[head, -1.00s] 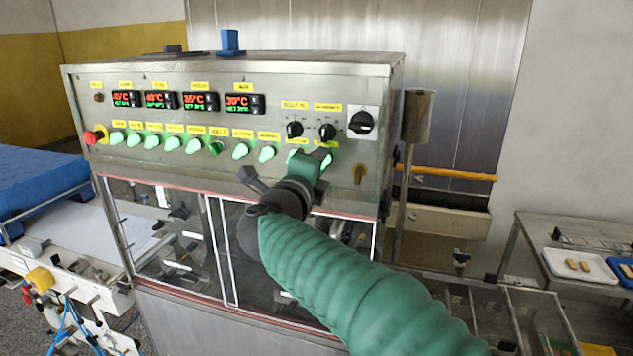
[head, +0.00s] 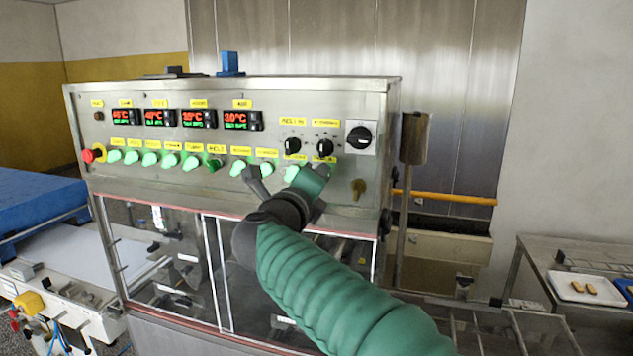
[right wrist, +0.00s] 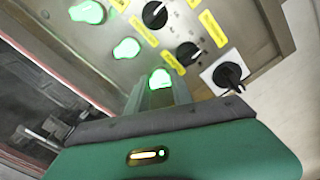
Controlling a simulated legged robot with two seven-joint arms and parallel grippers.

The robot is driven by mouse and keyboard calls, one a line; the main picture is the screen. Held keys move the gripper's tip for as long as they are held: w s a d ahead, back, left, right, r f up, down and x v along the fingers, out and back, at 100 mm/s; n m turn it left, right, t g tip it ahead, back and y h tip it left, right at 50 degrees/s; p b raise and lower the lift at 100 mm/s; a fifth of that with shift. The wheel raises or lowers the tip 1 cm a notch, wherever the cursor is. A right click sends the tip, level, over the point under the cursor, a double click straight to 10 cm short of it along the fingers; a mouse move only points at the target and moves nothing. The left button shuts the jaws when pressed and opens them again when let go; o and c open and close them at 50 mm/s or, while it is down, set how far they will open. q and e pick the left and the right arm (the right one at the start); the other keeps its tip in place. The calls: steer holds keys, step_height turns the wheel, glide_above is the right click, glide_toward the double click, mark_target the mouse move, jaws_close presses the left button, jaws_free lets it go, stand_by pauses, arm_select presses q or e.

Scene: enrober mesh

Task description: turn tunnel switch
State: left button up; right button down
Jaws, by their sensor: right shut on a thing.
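The control panel (head: 300,185) has a lower row of green-lit switches. The rightmost lit switch (right wrist: 160,78) shows at the tips of my right gripper's fingers in the wrist view. My right gripper (head: 318,176) reaches this end of the row in the head view, its fingers also showing in the wrist view (right wrist: 157,94). It is shut on that switch, and the fingers hide part of it. The label text there is too small to read. Another lit switch (head: 292,172) sits just left of it. My left gripper is not in view.
Black knobs (head: 293,146) sit above the row, with a larger one on a white plate (head: 361,138) to the right. A red stop button (head: 88,156) is at far left. Clear doors (head: 165,250) lie below.

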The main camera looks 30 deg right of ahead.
steer(key=c, duration=1.3)
jaws_free()
steer(key=shift+f, duration=0.4)
steer(key=shift+c, duration=0.2)
steer(key=shift+o, duration=1.1)
steer(key=shift+w+r, duration=0.1)
steer(key=shift+r, duration=0.05)
steer(key=b+v, duration=0.4)
steer(key=v, duration=1.3)
steer(key=shift+w+d, duration=0.1)
steer(key=shift+w, duration=0.05)
